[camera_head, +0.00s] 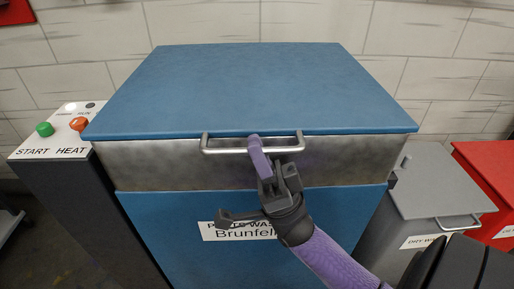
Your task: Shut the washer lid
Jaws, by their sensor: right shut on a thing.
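The washer is a blue box labelled "Brunfeld" (245,232). Its lid (240,90) has a blue top and a grey metal front band, and it lies flat on the washer body. A silver bar handle (222,150) runs across the front of the lid. My right gripper (262,158) comes up from the lower right and is shut on this handle near its middle. The gripper covers part of the washer's label. My left gripper is not in view.
A control box (50,150) with a green START button (45,129) and an orange-red HEAT button (79,124) stands left of the washer. A grey lidded bin (435,185) and a red one (492,175) stand at the right. A tiled wall is behind.

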